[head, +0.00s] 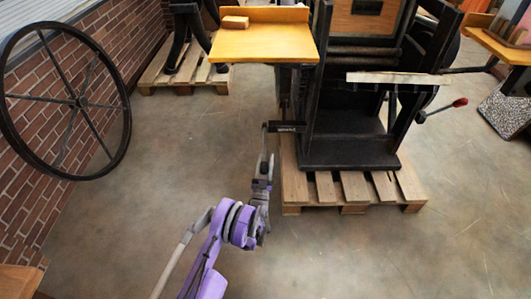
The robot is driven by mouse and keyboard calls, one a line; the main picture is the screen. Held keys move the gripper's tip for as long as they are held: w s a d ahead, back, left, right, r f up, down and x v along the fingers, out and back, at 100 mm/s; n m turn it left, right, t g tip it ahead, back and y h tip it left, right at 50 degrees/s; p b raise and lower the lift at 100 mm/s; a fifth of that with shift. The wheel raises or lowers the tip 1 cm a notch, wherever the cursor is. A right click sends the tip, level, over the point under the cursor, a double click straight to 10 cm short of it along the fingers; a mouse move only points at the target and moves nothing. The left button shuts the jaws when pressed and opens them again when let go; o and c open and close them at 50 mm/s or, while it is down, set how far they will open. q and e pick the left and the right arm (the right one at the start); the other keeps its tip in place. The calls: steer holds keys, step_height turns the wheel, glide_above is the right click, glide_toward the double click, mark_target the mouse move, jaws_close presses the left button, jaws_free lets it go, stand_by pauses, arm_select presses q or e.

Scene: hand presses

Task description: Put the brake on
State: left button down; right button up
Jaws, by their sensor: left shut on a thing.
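A black hand press (345,150) stands on a wooden pallet right of centre. A short dark brake lever (286,127) with small pale lettering sticks out from its left side, low down. My left gripper (265,158) is at the outer left end of this lever, reaching up from below. Its jaws are shut on the lever's end, which they partly hide. My right gripper is not in view.
The pallet (352,190) juts out below the press. A yellow wooden shelf (265,45) with a small block overhangs above the lever. A red-tipped handle (460,102) sticks out at the right. A large spoked wheel (78,102) stands left. The floor around my arm is clear.

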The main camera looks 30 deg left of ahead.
arm_select(q)
steer(key=shift+s+f, duration=0.15)
steer(key=shift+f, duration=0.2)
steer(key=shift+d, duration=0.1)
steer(key=shift+c, duration=2.2)
jaws_free()
steer(key=p+v, duration=0.1)
steer(key=v, duration=0.9)
steer(key=shift+s+f, duration=0.2)
steer(key=shift+f, duration=0.2)
steer(key=shift+s+d, duration=0.1)
